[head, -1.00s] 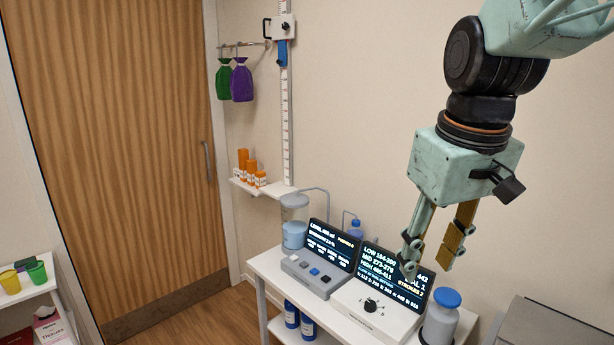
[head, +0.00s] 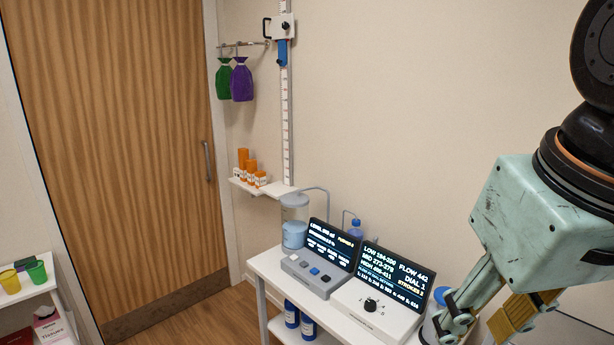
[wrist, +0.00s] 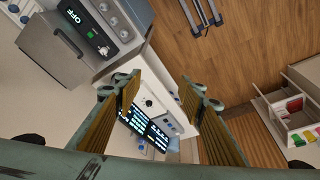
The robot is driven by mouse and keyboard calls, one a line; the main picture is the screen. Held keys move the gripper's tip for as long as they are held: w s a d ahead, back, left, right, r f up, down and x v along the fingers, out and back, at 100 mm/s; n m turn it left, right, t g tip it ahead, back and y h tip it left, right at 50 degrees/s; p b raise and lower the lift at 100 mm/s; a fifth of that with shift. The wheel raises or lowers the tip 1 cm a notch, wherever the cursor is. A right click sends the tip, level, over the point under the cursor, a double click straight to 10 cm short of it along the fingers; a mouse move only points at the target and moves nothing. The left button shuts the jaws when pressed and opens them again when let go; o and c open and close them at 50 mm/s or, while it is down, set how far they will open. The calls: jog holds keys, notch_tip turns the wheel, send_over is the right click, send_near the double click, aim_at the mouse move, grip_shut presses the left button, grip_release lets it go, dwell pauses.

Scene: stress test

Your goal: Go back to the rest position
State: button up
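My gripper (head: 478,326) is at the lower right of the head view, pale green with tan finger pads. It is in the air in front of the right end of the white equipment table (head: 262,262). In the wrist view my gripper (wrist: 160,90) has its two fingers wide apart, with nothing between them. The two consoles show beyond that gap, apart from the fingers.
A dial console (head: 378,310) and a button console (head: 314,275) with lit screens stand on the table. A grey machine reading OFF (wrist: 88,36) shows in the wrist view. Wall space above the table is clear.

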jog(key=shift+m, duration=0.4)
jog(key=s, duration=0.2)
jog(key=s+f, duration=0.1)
jog(key=s, duration=0.2)
jog(key=shift+c, duration=0.7)
dwell(0.3)
